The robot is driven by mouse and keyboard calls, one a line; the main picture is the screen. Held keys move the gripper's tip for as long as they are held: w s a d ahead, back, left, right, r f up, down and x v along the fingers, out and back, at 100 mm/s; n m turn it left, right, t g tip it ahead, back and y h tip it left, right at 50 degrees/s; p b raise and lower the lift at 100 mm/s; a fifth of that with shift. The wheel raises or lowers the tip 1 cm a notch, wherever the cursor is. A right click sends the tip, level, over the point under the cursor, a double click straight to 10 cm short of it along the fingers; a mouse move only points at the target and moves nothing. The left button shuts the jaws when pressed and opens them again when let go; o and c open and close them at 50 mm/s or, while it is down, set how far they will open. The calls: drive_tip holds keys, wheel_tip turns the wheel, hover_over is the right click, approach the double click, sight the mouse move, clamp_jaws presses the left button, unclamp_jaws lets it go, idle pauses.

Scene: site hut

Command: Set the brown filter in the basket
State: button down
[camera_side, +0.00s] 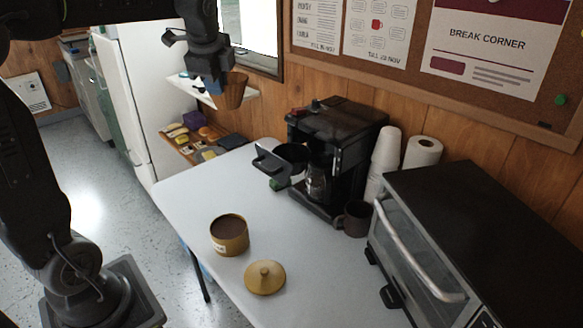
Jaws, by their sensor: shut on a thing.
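My gripper (215,84) is shut on the brown filter (233,94), a tapered cup shape, and holds it in the air above the far end of the table. The black basket (290,156) juts out from the front left of the black coffee maker (335,140), below and to the right of the filter. The inside of the basket looks dark, and I cannot tell what is in it. A glass carafe (316,182) sits in the coffee maker under it.
An open tin of brown grounds (229,236) and its lid (265,278) are on the table (185,195) in front. A dark mug (357,218), stacked white cups (385,150), a paper roll (422,152) and a toaster oven (460,240) crowd the right. The table's left part is clear.

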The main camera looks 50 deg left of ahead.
drive_tip(key=w+d+f+n+g+y, duration=0.1)
drive_tip(key=w+n+g, duration=0.2)
drive_tip(key=w+n, duration=0.5)
drive_tip(key=n, duration=0.2)
approach(303, 151)
drive_tip(key=s, duration=0.1)
drive_tip(key=s+d, duration=0.1)
drive_tip(key=s, duration=0.3)
drive_tip(key=shift+d+f, duration=0.25)
drive_tip(key=shift+f, duration=2.05)
drive_tip(key=shift+f, duration=0.35)
drive_tip(key=c, duration=1.2)
unclamp_jaws()
drive_tip(key=shift+c, duration=0.2)
drive_tip(key=shift+r, duration=0.1)
